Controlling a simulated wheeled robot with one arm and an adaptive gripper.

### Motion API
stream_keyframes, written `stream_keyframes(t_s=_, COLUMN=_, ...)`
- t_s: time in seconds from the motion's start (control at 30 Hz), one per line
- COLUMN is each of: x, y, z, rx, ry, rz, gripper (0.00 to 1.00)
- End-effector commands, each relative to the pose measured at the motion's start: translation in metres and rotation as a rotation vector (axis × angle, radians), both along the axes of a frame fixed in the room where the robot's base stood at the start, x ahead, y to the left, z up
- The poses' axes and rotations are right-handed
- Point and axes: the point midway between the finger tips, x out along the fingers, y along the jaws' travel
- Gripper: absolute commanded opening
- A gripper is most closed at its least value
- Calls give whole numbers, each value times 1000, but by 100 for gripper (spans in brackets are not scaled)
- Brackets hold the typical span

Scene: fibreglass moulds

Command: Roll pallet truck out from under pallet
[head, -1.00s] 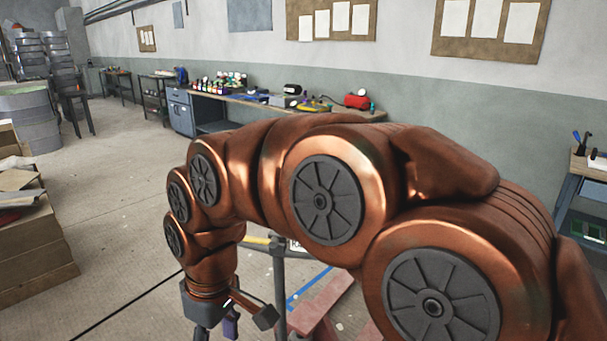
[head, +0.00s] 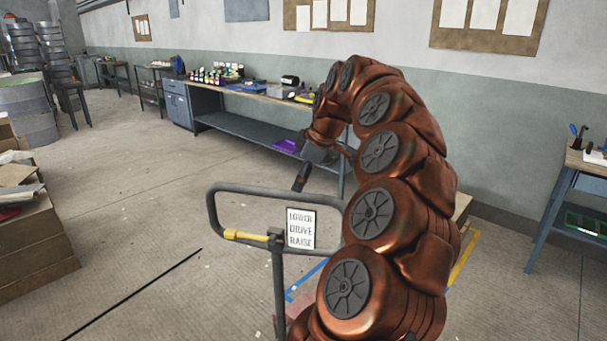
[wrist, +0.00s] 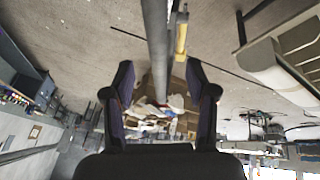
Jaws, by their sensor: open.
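The pallet truck's grey loop handle (head: 213,212) stands upright in front of me, with a yellow lever (head: 245,236) and a sign (head: 301,228) reading LOWER, DRIVE, RAISE. My gripper (head: 292,163) is open and empty, above the right part of the loop. In the wrist view, a grey bar (wrist: 155,35) of the handle runs between the lines of my open fingers (wrist: 162,100), with the yellow lever (wrist: 181,35) beside it. I cannot tell how far beyond the fingertips it lies. My arm hides most of the truck body and pallet; a small tan piece (head: 462,207) shows behind it.
A long workbench (head: 240,128) with bottles and tools lines the back wall. Stacked cardboard (head: 30,250) stands at the left, a blue-legged table (head: 555,200) at the right. Blue and yellow floor tape (head: 464,258) shows around my arm.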

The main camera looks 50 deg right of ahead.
Motion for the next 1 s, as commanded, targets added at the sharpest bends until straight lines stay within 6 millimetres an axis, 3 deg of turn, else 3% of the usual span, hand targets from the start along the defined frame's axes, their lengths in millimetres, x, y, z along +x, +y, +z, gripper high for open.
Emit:
stream_keyframes(t_s=0.27, x=6, y=-4, z=-16, rx=-2, ry=3, rz=-1, gripper=57)
stream_keyframes(t_s=0.7, x=28, y=-3, z=-64, rx=0, ry=3, rz=-2, gripper=57)
stream_keyframes(t_s=1.0, x=32, y=-3, z=-71, rx=-3, ry=-1, rz=-3, gripper=57)
